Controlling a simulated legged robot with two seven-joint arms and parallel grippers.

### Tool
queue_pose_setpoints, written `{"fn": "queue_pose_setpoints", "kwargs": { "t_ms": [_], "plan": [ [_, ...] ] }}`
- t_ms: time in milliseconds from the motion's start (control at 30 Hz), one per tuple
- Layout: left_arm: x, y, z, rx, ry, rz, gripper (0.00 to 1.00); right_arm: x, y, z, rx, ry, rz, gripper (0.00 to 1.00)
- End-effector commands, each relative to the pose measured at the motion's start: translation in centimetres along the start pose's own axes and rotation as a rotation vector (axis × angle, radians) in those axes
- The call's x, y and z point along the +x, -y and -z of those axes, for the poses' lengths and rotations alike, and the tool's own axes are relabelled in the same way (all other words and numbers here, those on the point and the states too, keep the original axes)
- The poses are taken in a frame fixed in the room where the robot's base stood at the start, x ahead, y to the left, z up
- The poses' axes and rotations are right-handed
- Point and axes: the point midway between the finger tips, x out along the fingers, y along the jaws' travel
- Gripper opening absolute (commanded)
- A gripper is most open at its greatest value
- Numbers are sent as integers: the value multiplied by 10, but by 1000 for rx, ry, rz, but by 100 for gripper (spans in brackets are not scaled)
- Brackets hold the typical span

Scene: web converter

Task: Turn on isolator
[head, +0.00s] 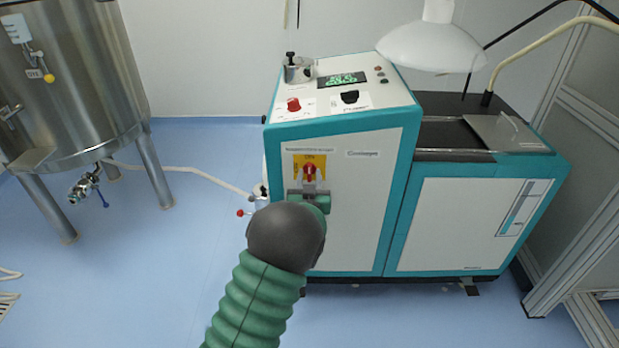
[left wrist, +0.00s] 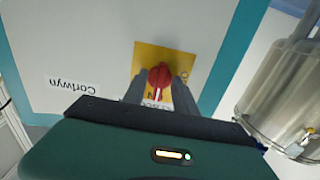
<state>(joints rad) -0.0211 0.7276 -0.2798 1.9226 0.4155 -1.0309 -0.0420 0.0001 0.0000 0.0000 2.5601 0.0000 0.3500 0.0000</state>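The isolator is a red rotary knob (head: 310,171) on a yellow plate (head: 299,160), on the front of the white and teal machine (head: 362,215). Its grip looks about upright. In the left wrist view the red knob (left wrist: 160,76) lies between my two fingers, with the yellow plate (left wrist: 146,53) behind it. My left gripper (head: 309,185) is just in front of the plate's lower part. Its fingers, also in the left wrist view (left wrist: 160,88), stand apart on either side of the knob. Firm contact is not clear. My right gripper is out of view.
The machine's top panel has a red button (head: 293,104), a green display (head: 341,79) and a black switch (head: 350,97). A steel tank (head: 75,75) stands at left, with a hose running to the machine. A white lamp-like hood (head: 431,48) hangs above. The floor in front is clear.

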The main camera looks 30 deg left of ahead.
Motion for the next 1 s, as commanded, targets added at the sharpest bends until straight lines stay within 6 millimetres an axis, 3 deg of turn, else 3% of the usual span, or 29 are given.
{"fn": "queue_pose_setpoints", "kwargs": {
  "t_ms": [267,367,700,833,1000],
  "plan": [
    [-10,0,1,-1,2,0,34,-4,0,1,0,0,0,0],
    [-30,-1,3,-1,2,-1,34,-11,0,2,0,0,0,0],
    [-128,-1,1,1,5,-3,34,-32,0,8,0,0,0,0],
    [-154,-1,-1,1,4,-2,34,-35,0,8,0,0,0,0],
    [-168,-1,-1,1,1,-1,34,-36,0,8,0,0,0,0]
  ]
}}
